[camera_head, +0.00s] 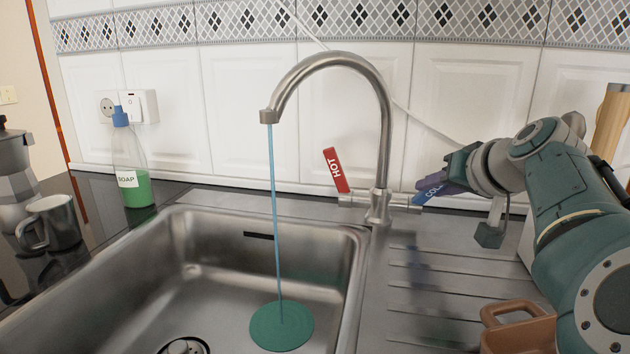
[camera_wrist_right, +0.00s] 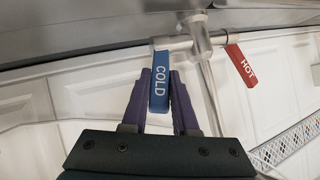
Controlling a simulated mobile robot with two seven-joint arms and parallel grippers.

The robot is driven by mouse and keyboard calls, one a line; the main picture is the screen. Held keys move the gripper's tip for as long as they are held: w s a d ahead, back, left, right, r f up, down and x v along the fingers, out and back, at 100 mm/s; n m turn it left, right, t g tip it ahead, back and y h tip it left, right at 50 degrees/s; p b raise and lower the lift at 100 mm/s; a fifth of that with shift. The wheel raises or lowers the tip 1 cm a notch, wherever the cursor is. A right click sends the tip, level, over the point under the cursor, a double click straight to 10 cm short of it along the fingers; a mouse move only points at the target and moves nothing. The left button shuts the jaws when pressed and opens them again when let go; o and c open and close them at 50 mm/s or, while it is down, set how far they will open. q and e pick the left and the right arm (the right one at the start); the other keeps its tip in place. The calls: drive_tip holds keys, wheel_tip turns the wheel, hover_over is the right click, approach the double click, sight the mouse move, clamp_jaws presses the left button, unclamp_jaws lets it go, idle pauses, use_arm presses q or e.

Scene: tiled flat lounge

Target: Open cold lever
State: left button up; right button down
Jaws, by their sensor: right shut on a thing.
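The blue cold lever (camera_head: 429,191) is on the right side of the metal faucet (camera_head: 386,120) and is tilted in the head view. My right gripper (camera_head: 437,183) is at this lever, with its purple fingers around it. In the right wrist view the cold lever (camera_wrist_right: 160,82) sits between the two fingers (camera_wrist_right: 161,95). The red hot lever (camera_head: 336,170) is on the faucet's left side, tilted; it also shows in the wrist view (camera_wrist_right: 241,66). A thin blue stream of water (camera_head: 274,210) runs from the spout into the sink. My left gripper is not in view.
The steel sink (camera_head: 357,270) has a green disc (camera_head: 281,326) under the stream. A soap bottle (camera_head: 130,160), a metal mug (camera_head: 52,222) and a moka pot (camera_head: 14,165) stand at left. A brown mug (camera_head: 518,335) is on the drainboard (camera_head: 440,300) below my right arm. The tiled wall (camera_head: 340,110) is close behind the faucet.

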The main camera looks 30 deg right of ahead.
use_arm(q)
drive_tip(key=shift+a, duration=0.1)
use_arm(e)
drive_tip(key=shift+f, duration=0.1)
drive_tip(key=c, duration=0.7)
unclamp_jaws()
